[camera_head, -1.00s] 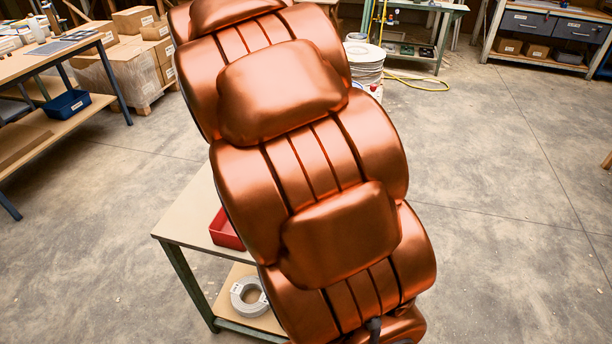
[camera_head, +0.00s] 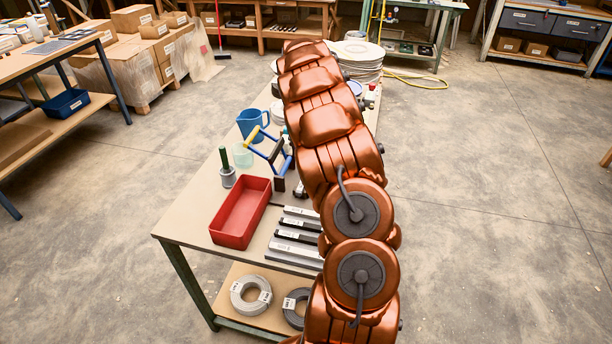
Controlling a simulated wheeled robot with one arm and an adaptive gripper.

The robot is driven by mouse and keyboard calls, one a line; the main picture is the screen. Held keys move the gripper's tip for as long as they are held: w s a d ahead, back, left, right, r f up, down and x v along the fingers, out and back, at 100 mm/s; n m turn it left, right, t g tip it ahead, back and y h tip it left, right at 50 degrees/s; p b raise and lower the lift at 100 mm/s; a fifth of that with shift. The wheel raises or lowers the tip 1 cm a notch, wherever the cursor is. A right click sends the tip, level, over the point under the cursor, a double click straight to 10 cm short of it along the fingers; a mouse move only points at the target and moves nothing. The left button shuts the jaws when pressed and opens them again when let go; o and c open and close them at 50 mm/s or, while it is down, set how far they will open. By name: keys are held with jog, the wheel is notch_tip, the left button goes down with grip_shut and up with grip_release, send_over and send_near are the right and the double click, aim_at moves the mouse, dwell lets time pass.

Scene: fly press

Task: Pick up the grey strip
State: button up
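Several labelled strips lie side by side on the near right part of the worktable. The nearest one is a pale grey strip (camera_head: 293,254); behind it are darker strips (camera_head: 298,224) with white labels. I cannot tell for sure which is the task's grey strip. The right ends of the strips run up to or behind my copper-coloured arm. My arm stretches over the table from front to back, and its end is far from the strips. My gripper cannot be made out; it is hidden behind the arm.
A red tray (camera_head: 238,214) sits left of the strips. Behind are a green-handled tool (camera_head: 227,168), a blue jug (camera_head: 252,124) and a blue-and-yellow-handled tool (camera_head: 268,148). Wire coils (camera_head: 249,294) lie on the lower shelf. The floor to the right is clear.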

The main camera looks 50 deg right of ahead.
jog(key=shift+d+f, duration=0.35)
jog(key=shift+d, duration=0.1)
jog(key=shift+w+d+f, duration=0.1)
jog(key=shift+d+f, duration=0.1)
jog(key=shift+f, duration=0.3)
jog(key=shift+a+f+p, duration=0.15)
jog(key=shift+f+p, duration=1.6)
jog(key=shift+f, duration=1.9)
jog(key=shift+c, duration=0.2)
grip_shut()
